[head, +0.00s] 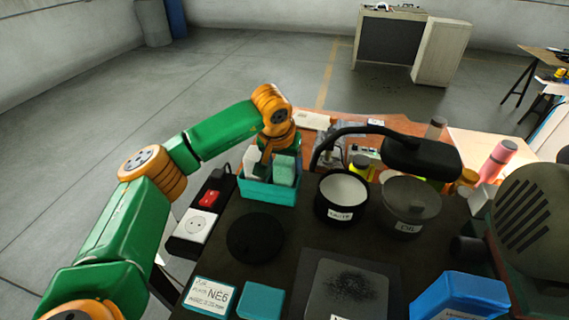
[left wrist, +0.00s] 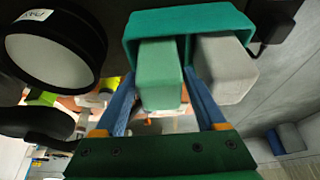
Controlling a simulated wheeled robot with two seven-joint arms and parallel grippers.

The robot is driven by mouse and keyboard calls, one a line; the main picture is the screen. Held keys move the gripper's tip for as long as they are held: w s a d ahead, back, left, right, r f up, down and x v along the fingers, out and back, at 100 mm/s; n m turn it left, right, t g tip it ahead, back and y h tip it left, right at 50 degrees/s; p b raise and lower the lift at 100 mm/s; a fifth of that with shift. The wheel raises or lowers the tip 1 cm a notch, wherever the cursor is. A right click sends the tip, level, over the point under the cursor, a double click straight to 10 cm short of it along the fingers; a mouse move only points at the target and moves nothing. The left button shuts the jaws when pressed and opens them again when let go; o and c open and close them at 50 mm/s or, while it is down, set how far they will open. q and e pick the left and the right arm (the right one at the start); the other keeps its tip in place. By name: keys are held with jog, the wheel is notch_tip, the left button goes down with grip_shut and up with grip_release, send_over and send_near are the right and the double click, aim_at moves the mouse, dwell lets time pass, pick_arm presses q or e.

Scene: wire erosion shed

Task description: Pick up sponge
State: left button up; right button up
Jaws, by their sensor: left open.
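A teal holder (head: 268,192) stands on the dark table top and holds a pale green block (head: 284,172), likely the sponge, beside a paler grey block (head: 252,160). In the left wrist view, the green block (left wrist: 161,75), the grey block (left wrist: 226,68) and the teal holder (left wrist: 190,20) show close up. My left gripper (left wrist: 160,88) is open, its blue fingers on either side of the green block. I cannot tell whether they touch it. In the head view my left gripper (head: 266,158) is over the holder, partly hidden by its own wrist. My right gripper is not in view.
A black-rimmed pot (head: 342,196), a grey-lidded pot (head: 408,205) and a black desk lamp (head: 420,156) stand right of the holder. A power strip (head: 196,224) lies to its left. A black disc (head: 256,237) and a teal block (head: 261,300) lie in front.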

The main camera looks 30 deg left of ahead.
pick_arm(q)
jog(key=shift+w+a+f, duration=0.1)
jog(key=shift+w+f, duration=0.2)
jog(key=shift+f, duration=0.05)
jog(key=shift+s+r, duration=0.15)
jog(key=c, duration=0.8)
jog(key=shift+c, duration=1.4)
notch_tip(320, 180, up, 2)
jog(key=shift+r+b, duration=0.2)
jog(key=shift+b, duration=0.2)
jog(key=s+d+r+b, duration=0.3)
jog(key=s+d+r, duration=0.3)
jog(key=s+r, duration=0.4)
jog(key=shift+s+d+r, duration=0.3)
jog(key=shift+s+d, duration=0.1)
jog(key=shift+s, duration=0.75)
